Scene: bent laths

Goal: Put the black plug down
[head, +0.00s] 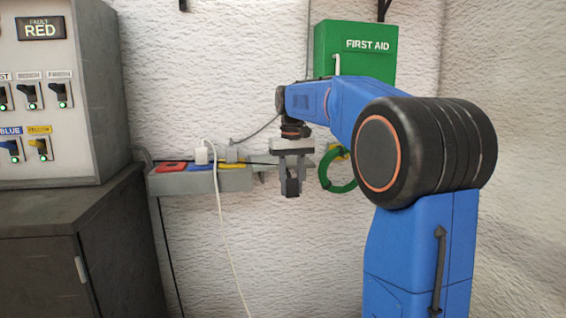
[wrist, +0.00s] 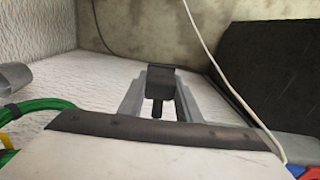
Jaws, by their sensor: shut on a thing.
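The black plug (head: 292,188) is held between the fingertips of my gripper (head: 291,180) in the head view, in front of the white wall. In the wrist view the black plug (wrist: 160,77) sits between the two grey fingers of my gripper (wrist: 161,90), its narrow part pointing toward the camera. My gripper is shut on it. In the head view the plug hangs clear to the right of the grey socket strip, with no surface visibly touching it from below.
The grey strip (head: 205,182) has red, blue and yellow places; a white plug (head: 201,156) stands at the blue one. A green coil (head: 337,173) and a first aid box (head: 352,50) are on the wall at right. A dark cabinet (head: 50,270) stands left.

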